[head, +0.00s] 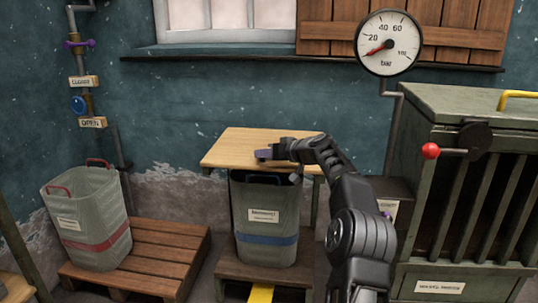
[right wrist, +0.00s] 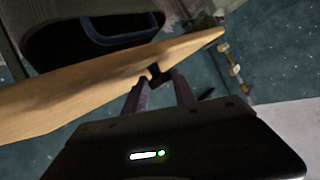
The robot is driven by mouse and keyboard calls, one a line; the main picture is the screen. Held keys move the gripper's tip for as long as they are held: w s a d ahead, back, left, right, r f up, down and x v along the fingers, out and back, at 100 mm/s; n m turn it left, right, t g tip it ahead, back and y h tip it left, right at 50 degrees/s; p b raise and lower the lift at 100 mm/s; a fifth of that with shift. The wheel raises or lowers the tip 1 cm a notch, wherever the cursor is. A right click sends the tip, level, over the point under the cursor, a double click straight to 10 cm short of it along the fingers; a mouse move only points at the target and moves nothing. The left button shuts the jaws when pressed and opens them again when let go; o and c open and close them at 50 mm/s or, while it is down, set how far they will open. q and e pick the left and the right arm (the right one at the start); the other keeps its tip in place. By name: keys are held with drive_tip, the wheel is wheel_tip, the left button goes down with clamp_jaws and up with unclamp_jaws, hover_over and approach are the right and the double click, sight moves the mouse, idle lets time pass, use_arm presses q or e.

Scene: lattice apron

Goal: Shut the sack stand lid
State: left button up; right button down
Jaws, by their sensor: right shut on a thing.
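The sack stand lid (head: 238,142) is a light wooden board above a grey bin with a blue band (head: 266,220) in the head view. The bin's dark opening shows under the lid's front edge, so the lid is not flat on the bin. In the right wrist view, the lid (right wrist: 60,105) crosses at a slant, with the bin's opening (right wrist: 90,35) beyond it. My right gripper (head: 268,154) is at the lid's front edge, its fingers (right wrist: 160,88) shut on a small dark handle (right wrist: 158,73) there. My left gripper is out of view.
A second grey bin with a red band (head: 88,217) stands on a wooden pallet (head: 150,258) at the left. A green slatted cabinet (head: 470,200) with a red-knobbed lever (head: 431,151) stands close at the right. A pressure gauge (head: 388,42) hangs above.

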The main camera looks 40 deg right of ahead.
drive_tip(key=shift+a+f, duration=0.2)
drive_tip(key=shift+f, duration=0.75)
drive_tip(key=c, duration=1)
unclamp_jaws()
drive_tip(key=shift+s, duration=0.15)
drive_tip(key=shift+c, duration=0.2)
drive_tip(key=shift+s+d, duration=0.1)
drive_tip(key=shift+s+r, duration=0.15)
drive_tip(key=shift+s, duration=0.1)
drive_tip(key=r+v, duration=0.1)
drive_tip(key=v, duration=0.6)
drive_tip(key=shift+r, duration=0.3)
